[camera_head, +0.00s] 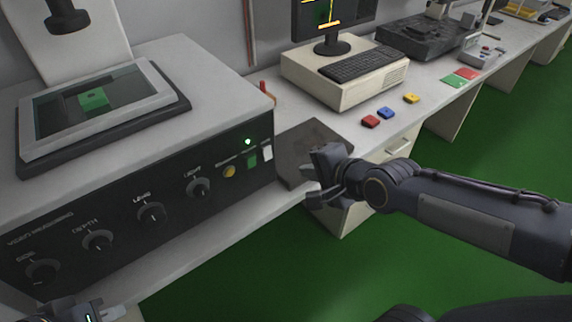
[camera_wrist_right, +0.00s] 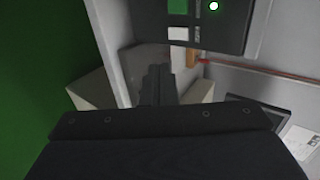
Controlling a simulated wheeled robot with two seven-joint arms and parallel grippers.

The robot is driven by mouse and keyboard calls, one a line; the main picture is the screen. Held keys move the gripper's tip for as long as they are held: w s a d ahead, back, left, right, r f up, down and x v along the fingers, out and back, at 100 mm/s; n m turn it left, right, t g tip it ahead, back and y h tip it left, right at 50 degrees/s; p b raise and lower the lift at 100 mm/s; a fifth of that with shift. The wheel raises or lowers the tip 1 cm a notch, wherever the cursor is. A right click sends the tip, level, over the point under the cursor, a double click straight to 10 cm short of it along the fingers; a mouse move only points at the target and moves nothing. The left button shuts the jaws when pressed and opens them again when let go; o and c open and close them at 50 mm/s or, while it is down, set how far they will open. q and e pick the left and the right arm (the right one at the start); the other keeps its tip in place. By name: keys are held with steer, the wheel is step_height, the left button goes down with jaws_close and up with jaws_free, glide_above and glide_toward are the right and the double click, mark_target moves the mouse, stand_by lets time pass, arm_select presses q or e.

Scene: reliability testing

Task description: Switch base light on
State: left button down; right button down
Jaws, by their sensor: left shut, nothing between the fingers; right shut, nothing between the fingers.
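A grey machine has a dark front panel (camera_head: 120,225) with several round knobs, one a light knob (camera_head: 198,187). At the panel's right end are a yellow button (camera_head: 230,171), a green switch (camera_head: 251,159) and a white switch (camera_head: 267,153), with a lit green lamp (camera_head: 248,141) above. The right wrist view shows the green switch (camera_wrist_right: 178,6), white switch (camera_wrist_right: 178,33) and lamp (camera_wrist_right: 213,6). Which control is the base light's I cannot tell. My right gripper (camera_head: 318,182) is shut and empty, right of the panel, apart from it. My left gripper (camera_head: 95,308) is shut, partly cut off at the bottom left.
A framed glass plate (camera_head: 98,98) with a green block (camera_head: 94,99) under it tops the machine. A computer (camera_head: 345,75), coloured blocks (camera_head: 385,113) and a dark flat object (camera_head: 305,140) stand along the bench to the right. The green floor in front is clear.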

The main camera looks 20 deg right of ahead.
stand_by(0.3)
steer(key=p, duration=0.2)
glide_toward(269, 159)
step_height(269, 159, down, 3)
steer(key=w, duration=0.1)
steer(key=shift+w+a+f, duration=0.1)
steer(key=shift+w+a, duration=0.2)
steer(key=shift+w, duration=0.35)
steer(key=shift+w+a+f, duration=0.1)
steer(key=shift+w+a, duration=0.2)
steer(key=shift+w, duration=0.35)
steer(key=shift+w+a, duration=0.3)
steer(key=shift+w, duration=0.35)
